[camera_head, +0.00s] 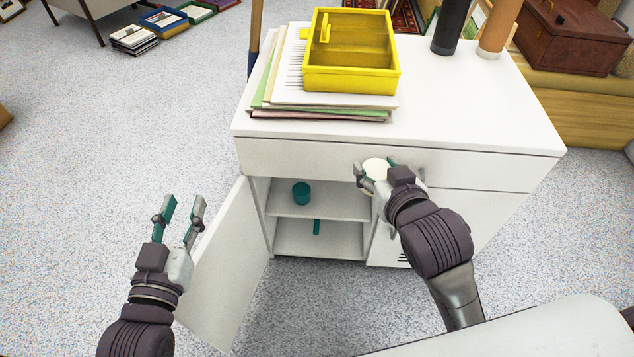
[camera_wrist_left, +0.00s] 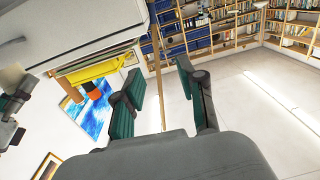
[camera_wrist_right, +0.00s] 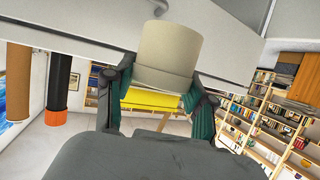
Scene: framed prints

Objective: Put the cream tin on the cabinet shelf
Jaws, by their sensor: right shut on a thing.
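The cream tin (camera_head: 375,167) is in my right gripper (camera_head: 376,172), held in front of the cabinet's drawer front. In the right wrist view the tin (camera_wrist_right: 168,50) sits between the two fingers, and the cabinet front is behind it. The white cabinet (camera_head: 480,110) has its left door (camera_head: 222,265) swung open. Inside, the cabinet shelf (camera_head: 340,205) shows, with a teal cup-like object (camera_head: 301,193) at its left. My left gripper (camera_head: 184,205) is open and empty, left of the open door; its fingers also show in the left wrist view (camera_wrist_left: 162,88).
A yellow tray (camera_head: 350,80) rests on stacked papers and folders (camera_head: 270,95) on the cabinet top. A black tube (camera_head: 450,25) and a brown tube (camera_head: 498,30) stand at the back right. A small teal object (camera_head: 316,227) is in the lower compartment. The shelf's right part is clear.

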